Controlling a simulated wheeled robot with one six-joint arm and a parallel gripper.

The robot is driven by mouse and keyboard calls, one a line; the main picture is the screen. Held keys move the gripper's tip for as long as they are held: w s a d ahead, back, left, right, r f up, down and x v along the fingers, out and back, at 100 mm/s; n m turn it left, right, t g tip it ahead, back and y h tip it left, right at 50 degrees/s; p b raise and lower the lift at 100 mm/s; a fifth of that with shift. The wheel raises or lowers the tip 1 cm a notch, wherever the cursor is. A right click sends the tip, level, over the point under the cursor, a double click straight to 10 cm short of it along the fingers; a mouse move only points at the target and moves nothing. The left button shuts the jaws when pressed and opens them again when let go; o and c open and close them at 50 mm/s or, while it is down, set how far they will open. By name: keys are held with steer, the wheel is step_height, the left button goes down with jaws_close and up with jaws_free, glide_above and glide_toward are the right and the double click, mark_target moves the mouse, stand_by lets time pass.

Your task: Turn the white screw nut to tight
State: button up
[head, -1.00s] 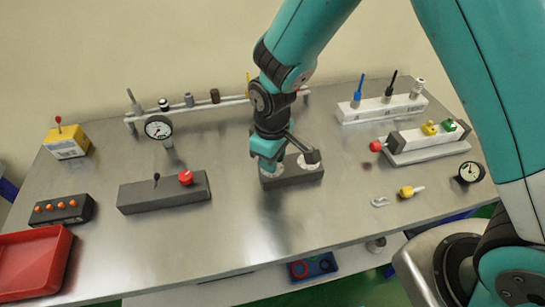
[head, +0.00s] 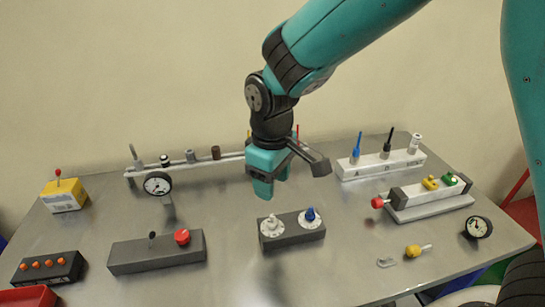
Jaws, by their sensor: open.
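My gripper (head: 264,188) is open and empty, pointing down above the table, just behind a dark block (head: 290,236). The block carries a white dial-like knob (head: 271,226) and a blue-topped one (head: 309,217). My gripper appears apart from both. A white-grey capped post (head: 414,143) stands at the right end of a white rail, beside blue and black posts. I cannot tell for sure which white part is the screw nut, nor how tight any is.
A dark block with a red button (head: 182,236) lies left of the dial block. A gauge (head: 157,184) stands before the back rail (head: 150,170). A white fixture (head: 430,203) is at right. Small loose parts (head: 413,252) lie in front of it.

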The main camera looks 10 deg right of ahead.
step_height(320, 180, up, 6)
steer(key=shift+r, duration=0.25)
steer(key=s+d+r+m+y, duration=0.1)
steer(key=s+d+y, duration=0.1)
steer(key=s, duration=0.7)
steer(key=s+d+r+m+y, duration=0.1)
steer(key=s+d+r+y, duration=0.1)
steer(key=s, duration=0.7)
steer(key=shift+s+d, duration=0.25)
steer(key=shift+d, duration=0.05)
steer(key=shift+r, duration=0.1)
steer(key=shift+c, duration=0.4)
